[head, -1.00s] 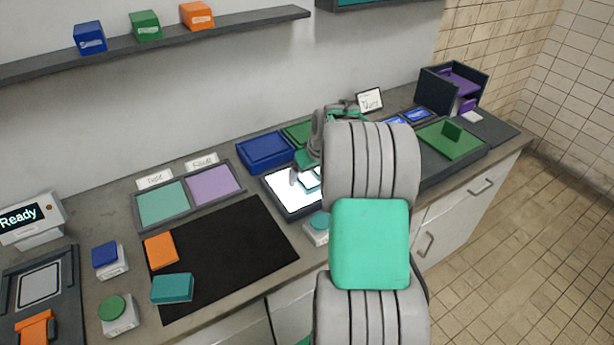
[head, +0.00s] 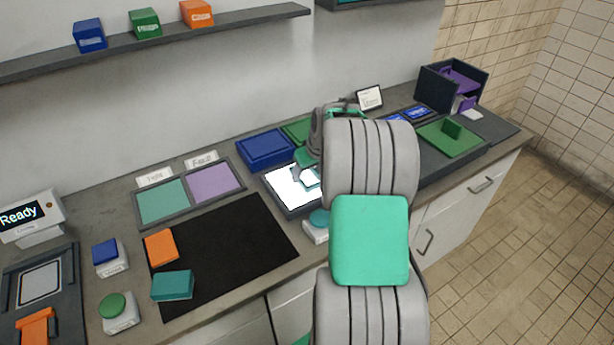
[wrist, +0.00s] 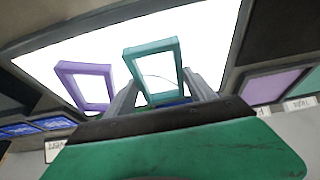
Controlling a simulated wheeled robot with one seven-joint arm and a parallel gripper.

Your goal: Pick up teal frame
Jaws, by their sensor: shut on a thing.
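The teal frame (wrist: 152,47) is a small open rectangle seen in the wrist view, between the fingers of my gripper (wrist: 162,92). My gripper is shut on it. In the head view the teal frame (head: 312,178) shows only in part, beside my gripper (head: 306,172) over the bright panel; my arm hides the rest. A purple frame (wrist: 65,81) lies on the white lit panel (wrist: 208,30), left of the teal one in the wrist view. I cannot tell whether the teal frame touches the panel.
The lit panel's dark tray (head: 294,211) sits mid-counter. A blue tray (head: 266,150) stands behind it. A teal and purple two-part tray (head: 189,209) and a black mat (head: 240,262) lie to the left. A green tray (head: 470,147) is at right.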

